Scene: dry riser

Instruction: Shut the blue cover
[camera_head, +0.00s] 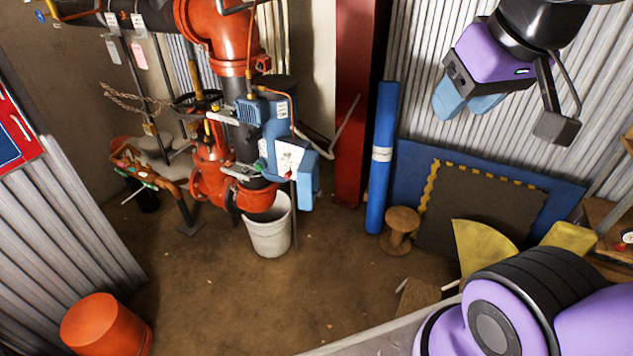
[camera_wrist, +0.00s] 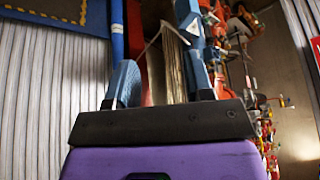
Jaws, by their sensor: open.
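In the head view, blue housings sit on the red pipework in the middle. A blue panel (camera_head: 309,181), which looks like the cover, stands at the right side of a blue box with a white label (camera_head: 289,160). I cannot tell how far the panel is open or where it hinges. My gripper (camera_head: 466,108) is at the upper right, well apart from the pipework, open and empty. Its two blue fingers also show in the wrist view (camera_wrist: 158,75), spread with a clear gap. The panel is not clear in the wrist view.
A white bucket (camera_head: 269,232) stands under the pipework. A red column (camera_head: 360,110) and an upright blue roll (camera_head: 381,160) stand between my gripper and the pipes. A wooden spool (camera_head: 400,228) and an orange bucket (camera_head: 103,325) are on the floor. The middle floor is clear.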

